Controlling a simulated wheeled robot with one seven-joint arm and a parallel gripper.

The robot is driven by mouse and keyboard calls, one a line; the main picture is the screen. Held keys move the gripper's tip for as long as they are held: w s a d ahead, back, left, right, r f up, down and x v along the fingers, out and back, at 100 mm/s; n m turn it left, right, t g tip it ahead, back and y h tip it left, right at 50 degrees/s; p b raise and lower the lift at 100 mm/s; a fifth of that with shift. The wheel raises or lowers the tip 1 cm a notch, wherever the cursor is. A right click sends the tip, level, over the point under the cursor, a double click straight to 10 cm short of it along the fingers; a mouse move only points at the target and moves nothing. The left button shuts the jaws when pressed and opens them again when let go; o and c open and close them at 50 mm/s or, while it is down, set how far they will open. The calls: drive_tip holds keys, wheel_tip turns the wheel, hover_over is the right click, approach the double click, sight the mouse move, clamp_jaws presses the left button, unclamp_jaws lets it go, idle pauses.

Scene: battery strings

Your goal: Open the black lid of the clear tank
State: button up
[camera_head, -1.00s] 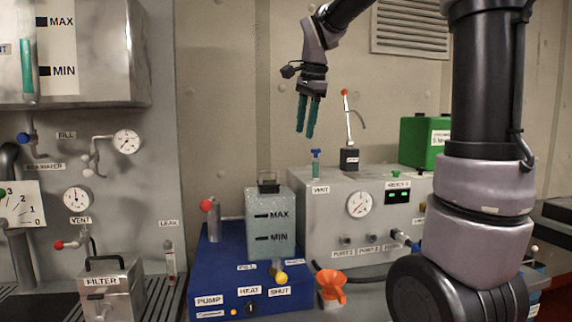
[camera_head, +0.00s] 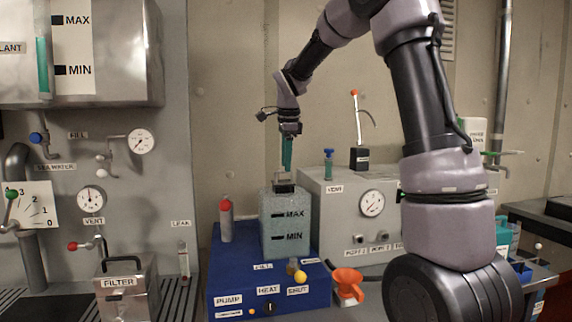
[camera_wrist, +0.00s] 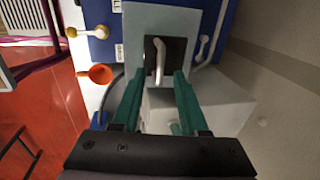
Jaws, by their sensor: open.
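The clear tank (camera_head: 286,226) is a pale see-through box with MAX and MIN marks, standing on the blue pump unit. Its black lid (camera_head: 284,188) lies on the tank's top and looks closed, with a light bar handle over it. In the wrist view the black lid (camera_wrist: 173,52) shows with its pale handle (camera_wrist: 159,60) standing up. My gripper (camera_head: 287,168) points down just above the lid, with green fingers. In the wrist view my gripper (camera_wrist: 157,75) is open, its fingertips on either side of the handle's near end. I cannot tell whether they touch it.
The blue unit (camera_head: 236,272) bears a red-topped cylinder (camera_head: 226,220) left of the tank and a yellow knob (camera_head: 299,277) in front. A grey box (camera_head: 335,215) stands close on the right. An orange funnel (camera_head: 348,283) is at front right.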

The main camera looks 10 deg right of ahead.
drive_tip(key=shift+w+f, duration=0.1)
drive_tip(key=shift+f, duration=0.4)
clamp_jaws()
idle(1.2)
